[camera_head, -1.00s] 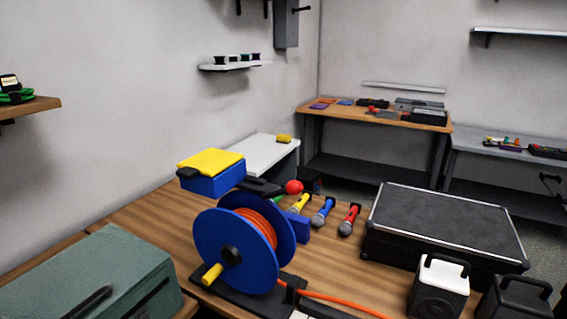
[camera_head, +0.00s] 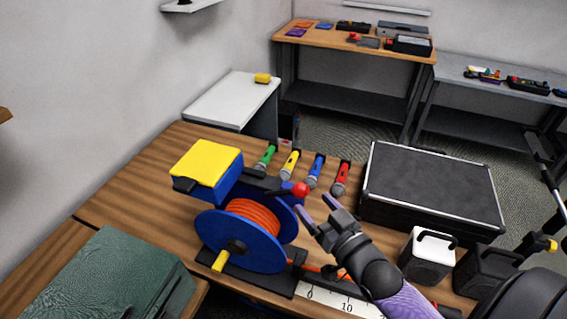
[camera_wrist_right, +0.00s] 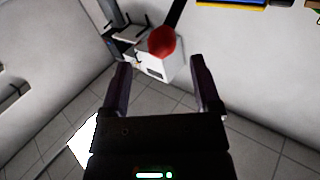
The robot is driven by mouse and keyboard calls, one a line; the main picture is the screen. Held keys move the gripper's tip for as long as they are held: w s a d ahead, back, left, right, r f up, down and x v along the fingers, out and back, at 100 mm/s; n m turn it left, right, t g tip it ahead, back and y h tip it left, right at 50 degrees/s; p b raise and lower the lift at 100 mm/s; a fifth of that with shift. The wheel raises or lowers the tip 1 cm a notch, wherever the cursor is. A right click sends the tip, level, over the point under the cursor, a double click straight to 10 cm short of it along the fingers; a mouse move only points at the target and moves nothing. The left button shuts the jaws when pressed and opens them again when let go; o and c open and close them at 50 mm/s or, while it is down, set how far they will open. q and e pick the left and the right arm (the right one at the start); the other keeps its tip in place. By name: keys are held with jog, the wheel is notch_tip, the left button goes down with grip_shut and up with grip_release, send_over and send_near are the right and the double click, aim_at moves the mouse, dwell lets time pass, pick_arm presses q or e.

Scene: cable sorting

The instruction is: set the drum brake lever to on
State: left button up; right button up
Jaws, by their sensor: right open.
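The cable drum (camera_head: 240,238) is blue with orange cable wound on it and stands on a dark base. The brake lever (camera_head: 268,185) is a dark bar with a red ball knob (camera_head: 299,189), pointing right above the drum. The knob also shows in the right wrist view (camera_wrist_right: 162,40), beyond the fingertips and roughly centred between them. My right gripper (camera_head: 315,206) is open and empty, close to the knob on its right side; I cannot tell whether it touches. My left gripper is not in view.
A yellow-topped blue box (camera_head: 207,165) sits behind the drum. Several coloured microphones (camera_head: 315,170) lie behind the knob. A black flight case (camera_head: 432,185), a white speaker (camera_head: 427,256) and a black speaker stand right. A green case (camera_head: 110,275) is front left.

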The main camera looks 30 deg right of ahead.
aim_at(306, 195)
jog(key=shift+w+a+r, duration=0.1)
jog(key=shift+w+r, duration=0.1)
jog(key=shift+w, duration=1.05)
jog(key=w, duration=0.3)
jog(key=shift+w+f+b, duration=0.2)
jog(key=shift+w+b, duration=0.1)
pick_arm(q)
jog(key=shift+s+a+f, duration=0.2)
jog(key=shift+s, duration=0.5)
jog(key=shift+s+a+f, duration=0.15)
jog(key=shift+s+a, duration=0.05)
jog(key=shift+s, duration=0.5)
pick_arm(e)
jog(key=shift+w+a, duration=0.1)
jog(key=shift+w, duration=0.4)
jog(key=c, duration=1)
grip_shut()
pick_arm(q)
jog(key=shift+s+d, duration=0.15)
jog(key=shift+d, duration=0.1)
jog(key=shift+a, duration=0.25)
